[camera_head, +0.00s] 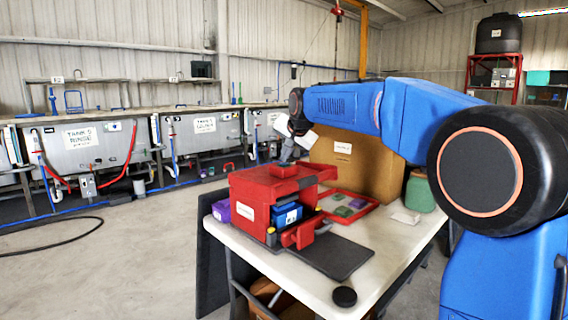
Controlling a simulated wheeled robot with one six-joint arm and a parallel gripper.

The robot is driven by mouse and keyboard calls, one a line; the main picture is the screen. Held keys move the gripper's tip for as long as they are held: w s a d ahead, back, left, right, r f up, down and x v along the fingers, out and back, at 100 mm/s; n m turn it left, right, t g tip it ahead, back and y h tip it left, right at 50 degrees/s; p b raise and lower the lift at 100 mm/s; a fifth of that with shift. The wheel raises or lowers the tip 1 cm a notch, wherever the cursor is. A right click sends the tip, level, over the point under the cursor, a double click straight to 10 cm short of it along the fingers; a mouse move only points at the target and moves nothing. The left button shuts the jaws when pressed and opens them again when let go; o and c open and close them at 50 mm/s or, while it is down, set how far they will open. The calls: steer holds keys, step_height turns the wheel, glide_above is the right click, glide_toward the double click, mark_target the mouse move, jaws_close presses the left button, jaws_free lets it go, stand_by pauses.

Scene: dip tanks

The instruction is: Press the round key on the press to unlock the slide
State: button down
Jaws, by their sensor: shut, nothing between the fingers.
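The press (250,192) is a red box-shaped machine on the white table, with a white label on its side. A raised red block (284,171) sits on its top. A blue block (288,216) with a white label sits in its front opening, and a red part (299,234) sticks out below it. A small yellowish round spot (271,231) shows at the lower front corner; I cannot tell if it is the round key. My gripper (287,159) is shut and empty, pointing down just above the raised block. I cannot tell whether it touches.
A dark mat (340,258) and a black puck (344,297) lie in front of the press. A red-rimmed tray (360,217) holds green and purple pieces. A cardboard box (345,172) and green canister (420,193) stand behind. A purple box (221,210) is at left.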

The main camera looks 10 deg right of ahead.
steer(key=shift+r, duration=0.1)
stand_by(0.3)
steer(key=shift+r, duration=0.45)
steer(key=shift+r, duration=2.85)
steer(key=n+g, duration=0.1)
steer(key=n, duration=0.1)
glide_toward(285, 164)
steer(key=s+d+f, duration=0.2)
steer(key=s+d, duration=0.2)
steer(key=s, duration=0.3)
steer(key=s+d+f+n+g, duration=0.1)
steer(key=s+d+f, duration=0.1)
steer(key=s+f, duration=0.7)
steer(key=s+d+f+n+g+h, duration=0.1)
steer(key=s+d+f+n, duration=0.1)
steer(key=s+f, duration=0.8)
steer(key=s+d+f+n+g, duration=0.1)
steer(key=s+f, duration=0.9)
steer(key=s, duration=1)
steer(key=shift+d+n, duration=0.6)
steer(key=shift+d, duration=0.55)
